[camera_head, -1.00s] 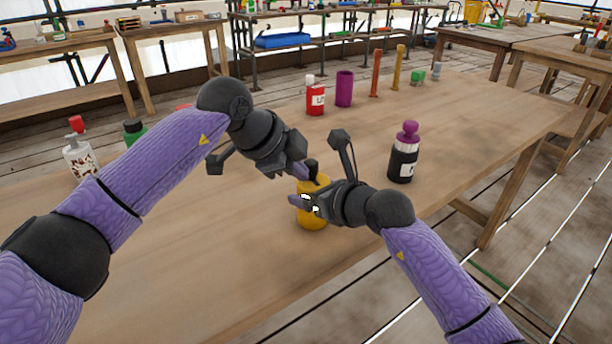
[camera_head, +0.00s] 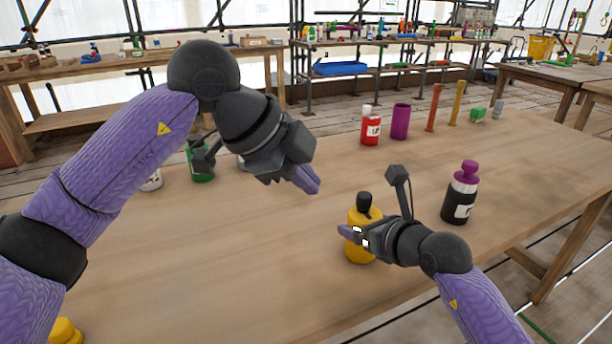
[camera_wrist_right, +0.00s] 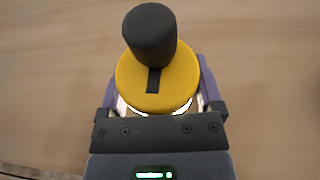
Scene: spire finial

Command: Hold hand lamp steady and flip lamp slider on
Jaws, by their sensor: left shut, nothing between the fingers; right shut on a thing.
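The hand lamp (camera_head: 361,249) is a yellow cylinder with a black knob on top, standing upright on the table. In the right wrist view the lamp (camera_wrist_right: 135,88) shows its round yellow top, with a dark slot beside the black knob (camera_wrist_right: 150,34). My right gripper (camera_head: 352,234) is shut around the lamp's body, its fingers on both sides. My left gripper (camera_head: 308,182) is shut and empty, in the air up and to the left of the lamp, apart from it. The slider's setting is hard to tell.
A black bottle with a purple top (camera_head: 460,196) stands to the right of the lamp. A red bottle (camera_head: 371,128), a purple cup (camera_head: 400,122) and upright orange and yellow rods stand behind. A green bottle (camera_head: 200,163) is partly behind my left arm. The table's front middle is clear.

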